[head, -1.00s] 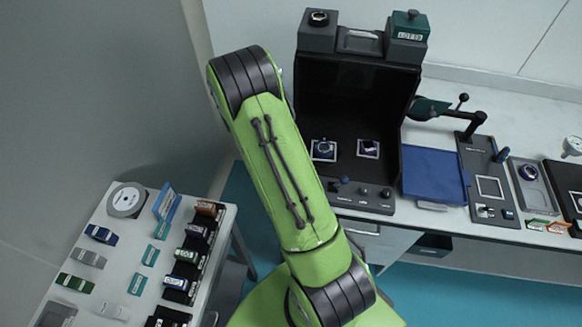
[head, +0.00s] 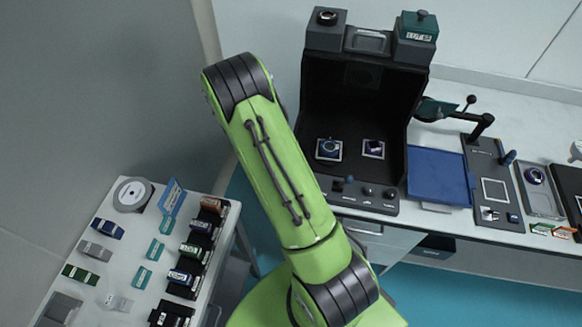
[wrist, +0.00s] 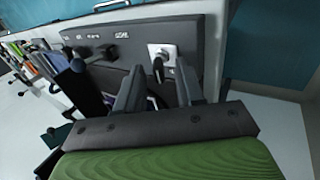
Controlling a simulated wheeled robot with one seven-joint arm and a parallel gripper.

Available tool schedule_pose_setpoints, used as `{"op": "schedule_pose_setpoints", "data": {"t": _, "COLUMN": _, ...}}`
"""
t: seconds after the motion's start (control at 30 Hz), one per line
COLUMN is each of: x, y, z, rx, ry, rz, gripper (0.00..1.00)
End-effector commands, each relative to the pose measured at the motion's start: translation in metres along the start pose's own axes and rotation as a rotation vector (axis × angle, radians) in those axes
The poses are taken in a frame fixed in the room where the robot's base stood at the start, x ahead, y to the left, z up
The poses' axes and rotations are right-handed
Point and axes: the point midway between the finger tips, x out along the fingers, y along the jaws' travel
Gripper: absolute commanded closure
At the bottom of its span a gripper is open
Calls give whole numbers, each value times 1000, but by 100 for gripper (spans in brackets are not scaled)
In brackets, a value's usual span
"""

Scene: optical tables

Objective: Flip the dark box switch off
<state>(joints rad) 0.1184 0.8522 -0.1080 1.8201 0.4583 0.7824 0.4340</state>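The dark box (head: 316,95) stands open-fronted on the bench in the head view, with a control panel along its front edge. In the wrist view that dark panel (wrist: 205,42) fills the upper middle. A white plate with a black switch lever (wrist: 158,68) sits at its right end. My gripper (wrist: 158,85) is open, its two dark fingers apart. The lever shows in the gap at the fingertips; I cannot tell whether either finger touches it. In the head view my green arm hides my gripper and the panel's left end.
A blue tray (head: 440,178) and a panel with a lamp arm (head: 488,165) lie right of the box. A side table (head: 75,235) with several small boxes is at the left.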

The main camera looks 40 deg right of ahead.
Motion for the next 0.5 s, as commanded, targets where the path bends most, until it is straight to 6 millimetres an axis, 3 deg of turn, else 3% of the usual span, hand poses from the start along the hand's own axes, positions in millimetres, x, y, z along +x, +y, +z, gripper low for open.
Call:
{"op": "schedule_pose_setpoints", "data": {"t": 0.27, "x": -6, "y": 0, "z": 0, "rx": -1, "ry": 0, "rz": 0, "gripper": 63}}
{"op": "schedule_pose_setpoints", "data": {"t": 0.37, "x": -25, "y": 0, "z": -1, "rx": 0, "ry": 3, "rz": -3, "gripper": 63}}
{"op": "schedule_pose_setpoints", "data": {"t": 0.5, "x": -65, "y": 0, "z": 0, "rx": -1, "ry": 5, "rz": -4, "gripper": 63}}
